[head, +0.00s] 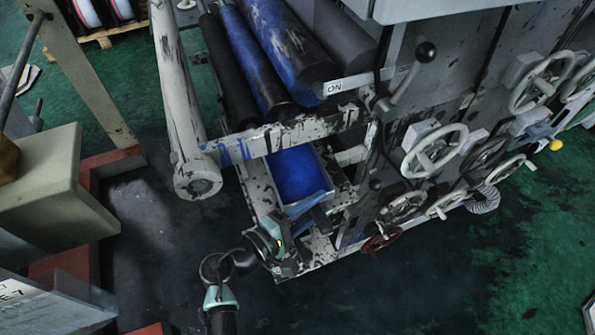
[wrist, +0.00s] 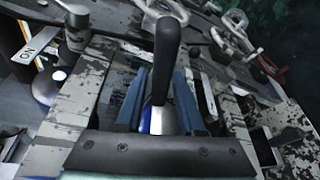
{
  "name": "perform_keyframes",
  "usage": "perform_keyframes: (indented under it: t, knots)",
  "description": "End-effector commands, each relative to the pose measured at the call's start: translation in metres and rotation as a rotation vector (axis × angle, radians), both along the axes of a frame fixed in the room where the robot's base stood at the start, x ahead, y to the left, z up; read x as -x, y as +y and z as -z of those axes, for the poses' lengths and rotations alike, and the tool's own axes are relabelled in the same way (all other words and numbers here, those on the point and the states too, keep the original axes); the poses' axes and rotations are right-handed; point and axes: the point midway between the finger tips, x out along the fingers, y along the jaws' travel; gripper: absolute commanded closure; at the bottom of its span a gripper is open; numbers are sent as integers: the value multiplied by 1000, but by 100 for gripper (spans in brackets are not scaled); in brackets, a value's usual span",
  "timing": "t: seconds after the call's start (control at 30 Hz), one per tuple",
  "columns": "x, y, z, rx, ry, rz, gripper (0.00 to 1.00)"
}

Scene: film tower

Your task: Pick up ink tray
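The ink tray (head: 299,176) is a pale, narrow open tray of bright blue ink, set low in the press frame beneath the rollers. A dark handle (wrist: 167,62) shows in the middle of the wrist view. My gripper (head: 303,213) is at the tray's near end in the head view. In the wrist view its two blue fingers (wrist: 162,103) are apart, with the handle in line with the gap between them. I cannot tell whether either finger touches the handle. Most of the tray is hidden in the wrist view.
Blue-stained rollers (head: 257,55) lie above the tray. A worn white roller (head: 180,110) stands out to the left. Paint-chipped frame bars (head: 275,136) border the tray, and several handwheels (head: 435,150) project on the right. Dark green floor (head: 440,285) is clear in front.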

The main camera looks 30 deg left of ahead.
Motion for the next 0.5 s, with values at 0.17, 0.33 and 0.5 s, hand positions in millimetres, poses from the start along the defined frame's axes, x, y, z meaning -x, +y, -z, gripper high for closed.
perform_keyframes:
  t: [0.17, 0.33, 0.5]
  knots:
    - [-2, -1, 0, -1, 0, 0, 62]
    - [-2, -1, 0, 0, 0, 0, 80]
    - [-2, -1, 0, 0, 0, 0, 100]
